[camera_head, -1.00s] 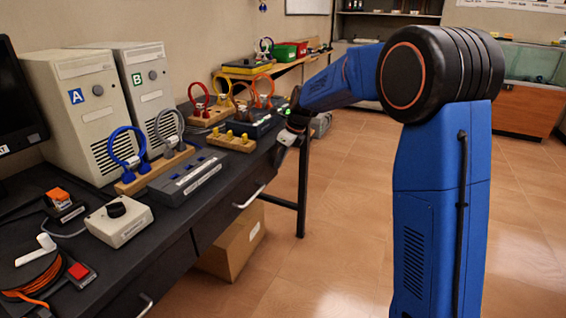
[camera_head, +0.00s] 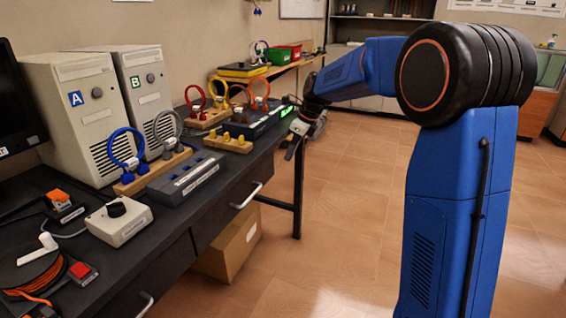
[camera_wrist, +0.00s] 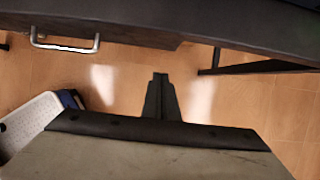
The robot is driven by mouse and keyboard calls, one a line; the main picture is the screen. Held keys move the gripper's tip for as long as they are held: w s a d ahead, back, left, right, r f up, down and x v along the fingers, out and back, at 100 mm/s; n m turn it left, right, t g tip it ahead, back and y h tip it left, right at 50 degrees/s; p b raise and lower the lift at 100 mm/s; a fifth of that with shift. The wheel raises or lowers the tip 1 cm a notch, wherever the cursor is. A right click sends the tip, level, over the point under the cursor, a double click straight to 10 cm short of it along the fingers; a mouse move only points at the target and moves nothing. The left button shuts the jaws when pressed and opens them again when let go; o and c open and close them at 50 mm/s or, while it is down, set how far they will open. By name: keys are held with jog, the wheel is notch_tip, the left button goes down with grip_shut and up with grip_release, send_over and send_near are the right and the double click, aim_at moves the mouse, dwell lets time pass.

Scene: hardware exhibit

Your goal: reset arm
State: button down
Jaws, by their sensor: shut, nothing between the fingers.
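My blue arm rises at the right of the head view and reaches left toward the far end of the black desk (camera_head: 215,207). My gripper (camera_head: 291,152) hangs off the desk's right edge, pointing down and to the left, with nothing held. In the wrist view the fingers of my gripper (camera_wrist: 160,80) are together over the tiled floor. The desk's edge (camera_wrist: 200,25) crosses the top of that view, with a drawer handle (camera_wrist: 65,42) at its left.
Two computer towers (camera_head: 75,120) stand behind. A cardboard box (camera_head: 229,245) sits under the desk. The tiled floor (camera_head: 345,210) at right is open.

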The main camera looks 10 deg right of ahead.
jog(key=s+d+r+n+h, duration=0.1)
jog(key=s+d+r+n, duration=0.1)
jog(key=s+r+n, duration=0.35)
jog(key=s+d+r+n, duration=0.2)
jog(key=s, duration=0.7)
jog(key=s+d+f+n+h, duration=0.1)
jog(key=s+d+f+n, duration=0.1)
jog(key=s+n, duration=0.4)
jog(key=s+d+f+n+t, duration=0.1)
jog(key=s+f+n, duration=0.3)
jog(key=s, duration=1.1)
jog(key=s+d+f+n+t+h, duration=0.1)
jog(key=s+d+f+n, duration=0.2)
jog(key=s+n, duration=0.4)
jog(key=s, duration=0.4)
jog(key=shift+f+n+h, duration=0.2)
jog(key=shift+n+h, duration=0.1)
jog(key=shift+n, duration=0.05)
jog(key=shift+s, duration=0.1)
